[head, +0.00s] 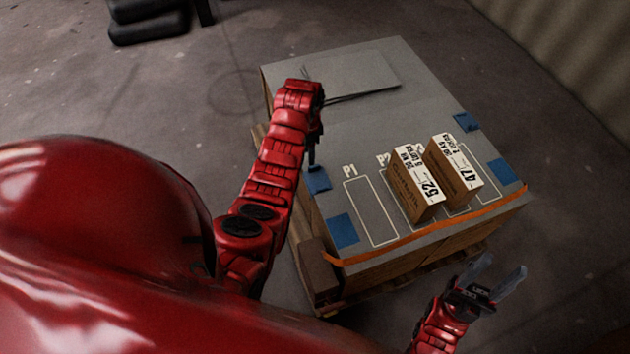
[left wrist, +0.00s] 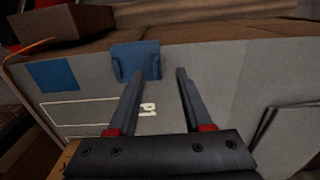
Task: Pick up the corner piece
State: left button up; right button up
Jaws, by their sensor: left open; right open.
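A blue piece (left wrist: 136,60) with what look like raised edges sits at the edge of the grey top in the left wrist view; I take it for the corner piece. In the head view a blue patch (head: 318,181) shows at that edge, partly behind my left gripper (head: 312,160). My left gripper, also in the left wrist view (left wrist: 160,72), is open with nothing between its fingers. One fingertip overlaps the blue piece's lower right in the picture; contact cannot be told. My right gripper (head: 492,281) is open and empty, off the front of the stack.
Other blue patches lie at front left (head: 343,230) and right (head: 502,171). A brown block (head: 317,272) stands beside an orange strap (head: 430,229).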

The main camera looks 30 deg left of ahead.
aim_at(317, 181)
pick_arm(q)
jog(key=f, duration=0.2)
jog(key=d+f, duration=0.1)
jog(key=f, duration=0.2)
jog(key=shift+p, duration=0.3)
jog(key=shift+f, duration=0.5)
grip_shut()
